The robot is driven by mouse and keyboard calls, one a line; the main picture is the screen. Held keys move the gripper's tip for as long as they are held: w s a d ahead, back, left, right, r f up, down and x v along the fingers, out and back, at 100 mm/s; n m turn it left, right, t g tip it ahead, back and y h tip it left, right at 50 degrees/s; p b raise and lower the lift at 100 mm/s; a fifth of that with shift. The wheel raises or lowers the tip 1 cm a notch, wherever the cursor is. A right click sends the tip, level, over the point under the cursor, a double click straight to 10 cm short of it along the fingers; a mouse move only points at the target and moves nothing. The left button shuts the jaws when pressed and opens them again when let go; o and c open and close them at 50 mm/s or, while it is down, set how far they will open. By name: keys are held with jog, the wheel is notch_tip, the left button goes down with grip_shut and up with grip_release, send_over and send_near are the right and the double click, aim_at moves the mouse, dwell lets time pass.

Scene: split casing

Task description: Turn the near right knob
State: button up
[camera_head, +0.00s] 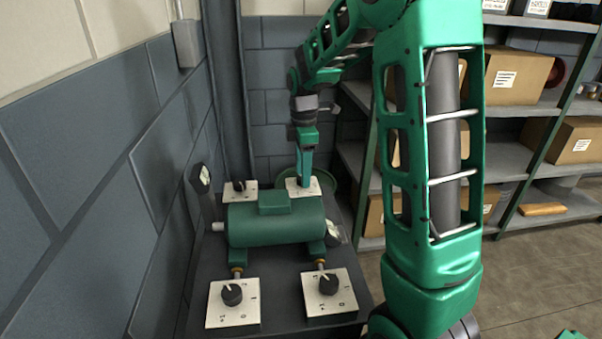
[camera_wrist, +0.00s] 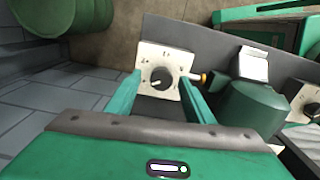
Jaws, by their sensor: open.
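The near right knob (camera_head: 329,284) is black, on a white marked plate (camera_head: 345,303) at the front right of the dark bench, and nothing touches it. My gripper (camera_head: 304,184) is at the far right knob plate (camera_head: 291,187), away from the near right knob. In the wrist view my gripper (camera_wrist: 160,92) is open, its two fingers on either side of a black knob (camera_wrist: 161,80) on a white plate. I cannot tell whether the fingers touch that knob.
The green casing (camera_head: 275,222) lies between the front and back knobs. The near left knob (camera_head: 232,294) and far left knob (camera_head: 239,185) sit on similar plates. A wall stands close on the left. Shelves with boxes (camera_head: 517,77) stand at right.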

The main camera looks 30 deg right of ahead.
notch_tip(320, 180, up, 10)
jog(key=shift+r, duration=0.15)
dwell(0.3)
dwell(0.4)
